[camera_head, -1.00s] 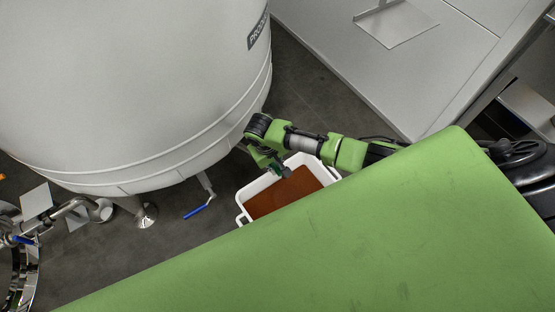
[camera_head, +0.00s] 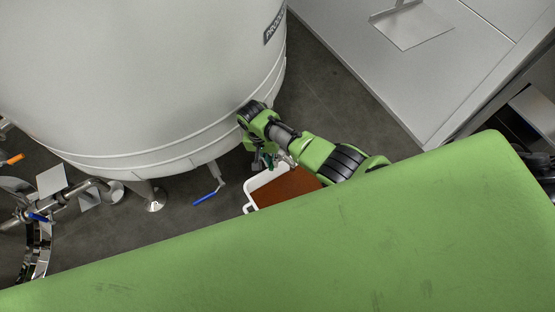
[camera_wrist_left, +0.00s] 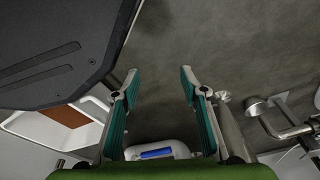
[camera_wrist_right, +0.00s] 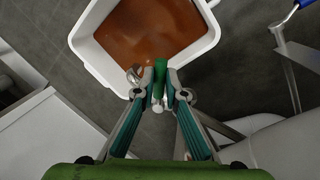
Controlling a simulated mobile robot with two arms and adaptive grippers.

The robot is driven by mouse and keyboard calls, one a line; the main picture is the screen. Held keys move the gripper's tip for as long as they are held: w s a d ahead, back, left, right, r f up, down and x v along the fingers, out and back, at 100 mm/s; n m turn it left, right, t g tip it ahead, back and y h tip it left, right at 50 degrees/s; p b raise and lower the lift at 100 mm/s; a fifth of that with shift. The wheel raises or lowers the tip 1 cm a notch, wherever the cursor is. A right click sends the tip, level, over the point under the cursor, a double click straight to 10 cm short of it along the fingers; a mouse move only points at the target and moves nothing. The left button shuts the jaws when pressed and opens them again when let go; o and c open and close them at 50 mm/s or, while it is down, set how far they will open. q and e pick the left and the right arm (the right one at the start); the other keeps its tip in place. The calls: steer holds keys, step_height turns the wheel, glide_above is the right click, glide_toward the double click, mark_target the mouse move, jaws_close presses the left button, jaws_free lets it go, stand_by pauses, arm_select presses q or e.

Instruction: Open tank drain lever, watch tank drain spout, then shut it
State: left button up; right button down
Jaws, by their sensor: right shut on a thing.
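The big white tank (camera_head: 150,75) fills the upper left of the head view. My right gripper (camera_head: 267,163) is low beside the tank's lower edge, above the near side of a white tub. In the right wrist view my right gripper (camera_wrist_right: 158,84) is shut on a short green handle (camera_wrist_right: 159,78), which looks like the tank drain lever. Small metal parts show beside its fingertips; I cannot tell clearly which is the drain spout or whether liquid runs. My left gripper (camera_wrist_left: 158,78) is open and empty in the left wrist view, and is not in the head view.
The white tub (camera_wrist_right: 205,48) with brown liquid (camera_wrist_right: 150,30) stands on the dark floor below the right gripper. A blue-handled valve (camera_head: 205,198) hangs under the tank. Pipework (camera_head: 85,190) is at the left. A grey bench (camera_head: 400,75) stands at upper right.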

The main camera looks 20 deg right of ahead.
steer(key=shift+w+a+m, duration=0.5)
steer(key=shift+w+m, duration=0.05)
steer(key=shift+m, duration=0.55)
steer(key=shift+r, duration=0.1)
steer(key=c, duration=2.1)
jaws_free()
steer(key=shift+s, duration=0.1)
step_height(320, 180, up, 10)
steer(key=shift+f, duration=0.1)
steer(key=shift+c, duration=0.2)
